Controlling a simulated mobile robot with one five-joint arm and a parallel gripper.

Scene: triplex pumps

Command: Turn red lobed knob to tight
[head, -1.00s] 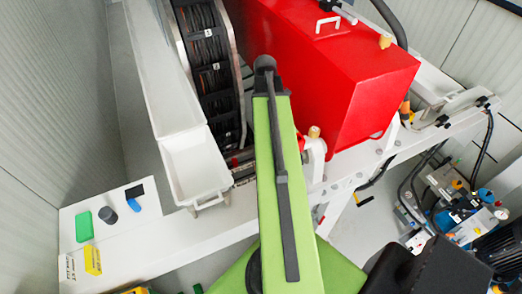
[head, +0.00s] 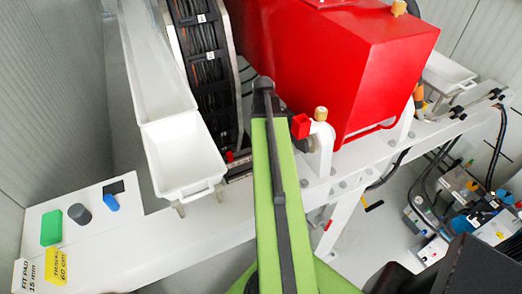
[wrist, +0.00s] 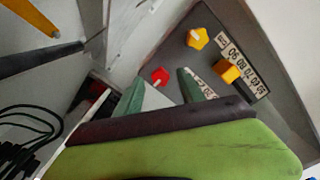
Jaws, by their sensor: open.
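The red lobed knob (wrist: 160,76) is small in the wrist view, on a grey panel (wrist: 262,120), with a pale pointer mark on it. My gripper (wrist: 161,84) has its two teal fingers apart, one on each side of the knob in the picture. Nothing shows between the fingers except the knob and panel beyond. I cannot tell how far the fingertips are from the knob. In the head view my green arm reaches up the middle, and I cannot make out the knob there.
On the panel are a yellow lobed knob (wrist: 197,38) and another yellow knob (wrist: 228,72) by number scales. A red box (head: 345,70), a white tray (head: 182,160) and a small red block (head: 301,126) by a white bracket surround my arm. Dark cables lie at lower left in the wrist view.

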